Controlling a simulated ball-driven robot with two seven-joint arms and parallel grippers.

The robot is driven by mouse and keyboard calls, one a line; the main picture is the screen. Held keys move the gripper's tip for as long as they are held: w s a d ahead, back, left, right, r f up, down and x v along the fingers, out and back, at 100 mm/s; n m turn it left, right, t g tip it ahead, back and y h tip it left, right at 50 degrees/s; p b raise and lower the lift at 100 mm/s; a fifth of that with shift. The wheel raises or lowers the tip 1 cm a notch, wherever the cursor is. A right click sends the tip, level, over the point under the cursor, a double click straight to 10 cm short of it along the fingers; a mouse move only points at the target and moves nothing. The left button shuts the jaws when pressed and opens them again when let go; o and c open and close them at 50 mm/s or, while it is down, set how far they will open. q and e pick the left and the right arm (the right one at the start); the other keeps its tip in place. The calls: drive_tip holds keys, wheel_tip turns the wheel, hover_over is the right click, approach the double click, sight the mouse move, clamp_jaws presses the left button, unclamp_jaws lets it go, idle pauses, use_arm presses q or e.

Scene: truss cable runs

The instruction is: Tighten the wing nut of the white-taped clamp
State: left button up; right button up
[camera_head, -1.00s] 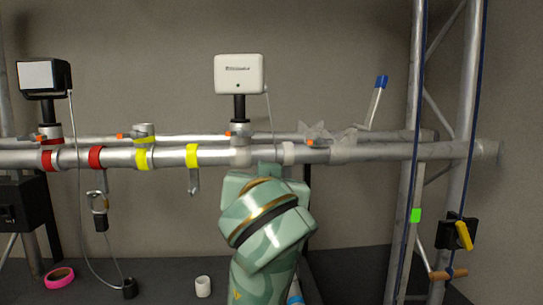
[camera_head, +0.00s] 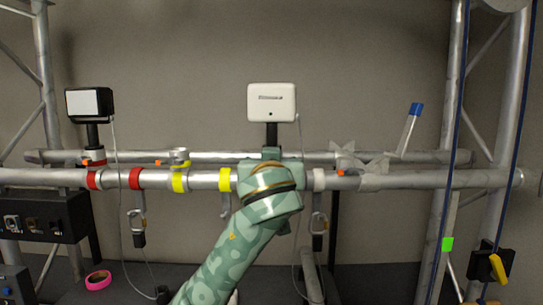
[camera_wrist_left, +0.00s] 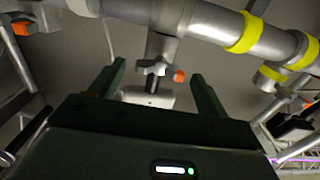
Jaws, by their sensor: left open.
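My left gripper (camera_head: 271,158) is at the truss pipe, below the white box lamp, and covers the pipe there in the head view. In the left wrist view its two fingers (camera_wrist_left: 155,82) stand apart, open, one on each side of a grey wing nut (camera_wrist_left: 152,70) with an orange tip. No contact with the nut can be made out. The nut sits below a grey clamp body (camera_wrist_left: 165,22) on the pipe. A white tape band (camera_head: 319,179) shows just right of the gripper; a pale band also shows in the wrist view (camera_wrist_left: 84,7). My right gripper is not in view.
Yellow-taped (camera_head: 180,181) and red-taped (camera_head: 135,179) clamps sit left along the same pipe. The white box lamp (camera_head: 272,102) stands above the gripper. Blue cables run down the right truss tower (camera_head: 445,190). Pink tape (camera_head: 98,280) lies on the floor.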

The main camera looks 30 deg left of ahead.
use_arm(q)
drive_tip(key=shift+w+a, duration=0.3)
drive_tip(key=shift+w, duration=0.15)
drive_tip(key=shift+c, duration=0.3)
drive_tip(key=c, duration=0.9)
drive_tip(key=shift+p, duration=0.3)
